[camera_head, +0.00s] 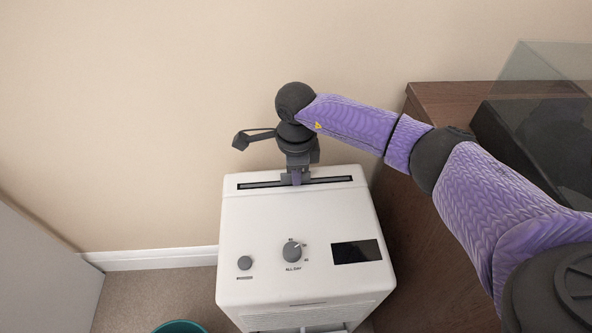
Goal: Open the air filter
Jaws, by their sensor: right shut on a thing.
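The air filter (265,217) is a white box-shaped unit against the wall, with a dark slot (250,184) along the back of its top. Its top also has a round grey knob (292,251), a smaller grey button (245,263) and a black display (356,252). My right gripper (297,180) points down at the middle of the slot and is shut on part of the air filter there. The gripped part is mostly hidden by the fingers. My left gripper is not in view.
A dark wooden cabinet (430,98) stands at the right, with a black object (540,125) and a clear panel (548,70) on top. A teal bin (180,327) shows at the bottom edge.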

